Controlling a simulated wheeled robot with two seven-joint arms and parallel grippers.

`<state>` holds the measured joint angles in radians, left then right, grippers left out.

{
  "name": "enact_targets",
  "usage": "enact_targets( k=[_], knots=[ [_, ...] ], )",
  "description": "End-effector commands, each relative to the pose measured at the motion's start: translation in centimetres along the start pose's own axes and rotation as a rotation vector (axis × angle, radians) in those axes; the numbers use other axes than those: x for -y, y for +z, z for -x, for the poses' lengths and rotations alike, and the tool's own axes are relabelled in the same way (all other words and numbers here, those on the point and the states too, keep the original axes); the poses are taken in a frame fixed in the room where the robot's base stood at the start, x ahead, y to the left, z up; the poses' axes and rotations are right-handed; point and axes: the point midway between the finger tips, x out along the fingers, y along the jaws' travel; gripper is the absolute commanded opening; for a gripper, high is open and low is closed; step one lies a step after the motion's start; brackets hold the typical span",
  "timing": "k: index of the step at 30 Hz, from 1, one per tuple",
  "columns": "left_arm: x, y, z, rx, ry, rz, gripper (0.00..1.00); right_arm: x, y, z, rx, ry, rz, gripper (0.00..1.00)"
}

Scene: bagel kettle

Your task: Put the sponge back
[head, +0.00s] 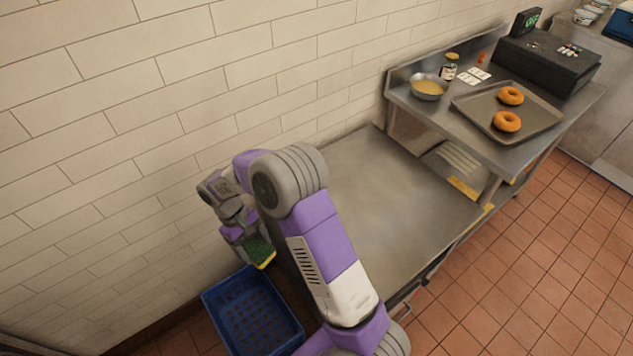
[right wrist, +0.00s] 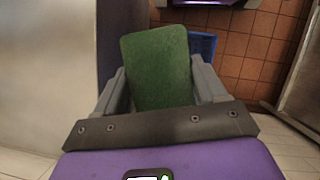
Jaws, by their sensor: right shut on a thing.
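The sponge (head: 261,252) is green with a yellow layer on one side. In the head view my right gripper (head: 250,243) is shut on it and holds it up near the wall, just above the far end of the blue crate (head: 207,301). In the right wrist view the sponge (right wrist: 157,68) sits between the two grey fingers and hides much of what is beyond it. Part of the blue crate (right wrist: 203,44) shows behind it. My left gripper is in neither view.
A bare steel table (head: 390,200) stands right of my arm. A raised shelf holds a tray (head: 545,112) with two bagels, a metal bowl (head: 428,88), a jar (head: 448,71) and a black register (head: 548,60). The tiled wall (head: 150,130) is close behind the gripper.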

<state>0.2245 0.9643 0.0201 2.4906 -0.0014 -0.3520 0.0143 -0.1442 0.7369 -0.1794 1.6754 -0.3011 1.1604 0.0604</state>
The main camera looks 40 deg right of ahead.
Motion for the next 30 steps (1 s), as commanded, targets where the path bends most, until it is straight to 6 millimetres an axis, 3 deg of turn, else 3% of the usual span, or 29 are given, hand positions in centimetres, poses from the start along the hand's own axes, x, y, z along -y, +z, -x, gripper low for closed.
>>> enact_targets(
  k=[6,15,24,30],
  knots=[
    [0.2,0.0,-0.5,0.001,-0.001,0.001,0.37,-6.1,-4.6,0.6,0.0,0.181,0.425,0.47],
    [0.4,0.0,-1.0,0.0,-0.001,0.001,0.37,-16.2,-8.6,2.0,0.0,0.442,1.052,0.47],
    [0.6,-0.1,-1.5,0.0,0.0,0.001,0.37,-26.0,-9.9,3.2,-0.004,0.659,1.576,0.47],
    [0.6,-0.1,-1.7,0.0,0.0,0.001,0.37,-30.3,-9.8,3.8,-0.003,0.75,1.797,0.47]
  ],
)
